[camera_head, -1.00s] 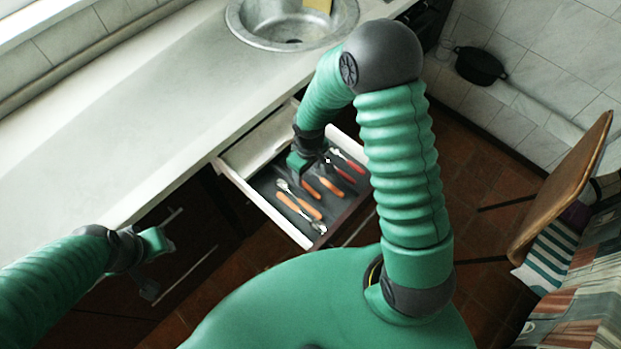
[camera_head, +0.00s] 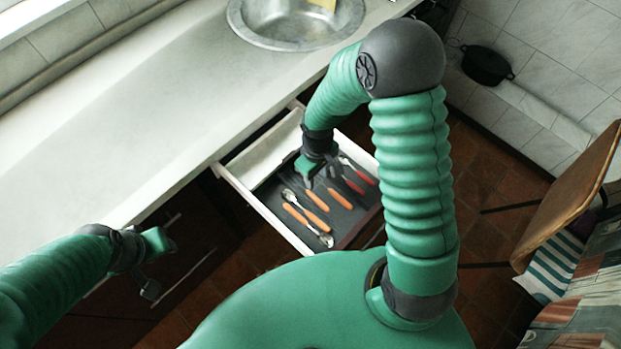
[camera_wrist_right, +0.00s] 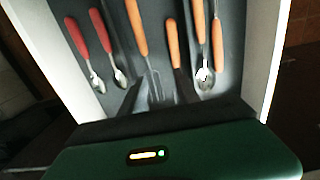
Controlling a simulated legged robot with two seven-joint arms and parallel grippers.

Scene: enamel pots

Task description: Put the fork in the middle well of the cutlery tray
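An orange-handled fork (camera_wrist_right: 151,68) lies in the dark grey cutlery tray (camera_head: 345,228), in the open drawer; its tines point toward my right gripper in the wrist view. Its orange handle (camera_head: 340,199) shows in the head view, while the gripper hides its tines. A second orange handle (camera_wrist_right: 172,45) lies beside it, its far end hidden by a finger. My right gripper (camera_head: 309,180) is low over the tray, its dark fingers apart in the wrist view (camera_wrist_right: 160,95), with nothing seen held. My left gripper (camera_head: 160,262) is beside the counter; its finger gap is unclear.
Two red-handled pieces (camera_wrist_right: 100,35) lie on one side of the fork, orange-handled spoons (camera_wrist_right: 204,60) on the other. The white drawer wall (camera_head: 262,215) borders the tray. The worktop (camera_head: 130,120) is bare up to the sink (camera_head: 295,25).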

